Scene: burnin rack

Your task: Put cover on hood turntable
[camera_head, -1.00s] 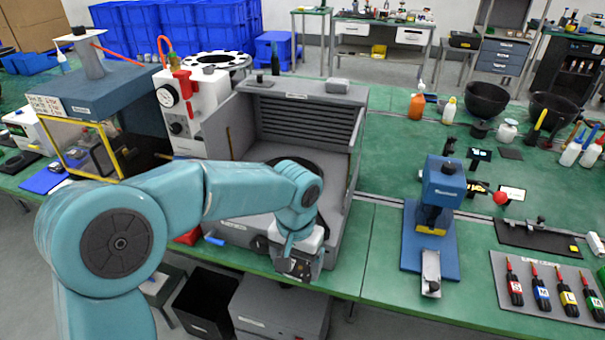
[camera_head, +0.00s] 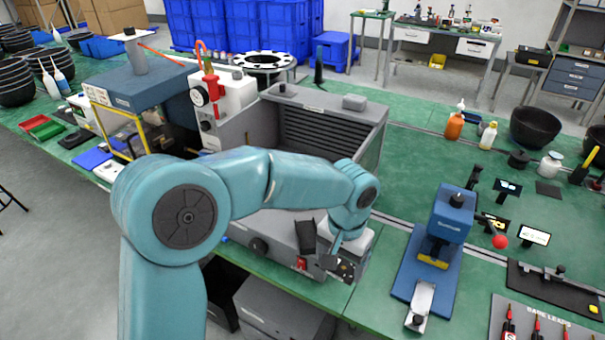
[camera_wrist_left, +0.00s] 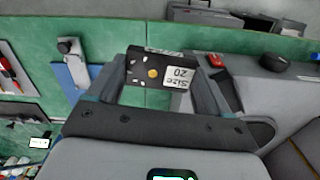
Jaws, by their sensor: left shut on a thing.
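My left gripper (camera_head: 335,258) is in front of the grey hood (camera_head: 335,102), near its right front corner. In the left wrist view the gripper (camera_wrist_left: 160,80) is shut on a small dark piece with a white "Size 20" label and an orange dot, which I take to be the cover (camera_wrist_left: 142,70). The cover (camera_head: 346,269) shows only partly in the head view. The hood is open at the front and top, with a louvred back wall. My left arm crosses the opening and hides the turntable. My right gripper is out of view.
A blue press (camera_head: 447,225) stands right of the hood on the green bench (camera_head: 405,170). The hood's front has a black knob (camera_head: 258,246) and a red switch (camera_head: 302,262).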

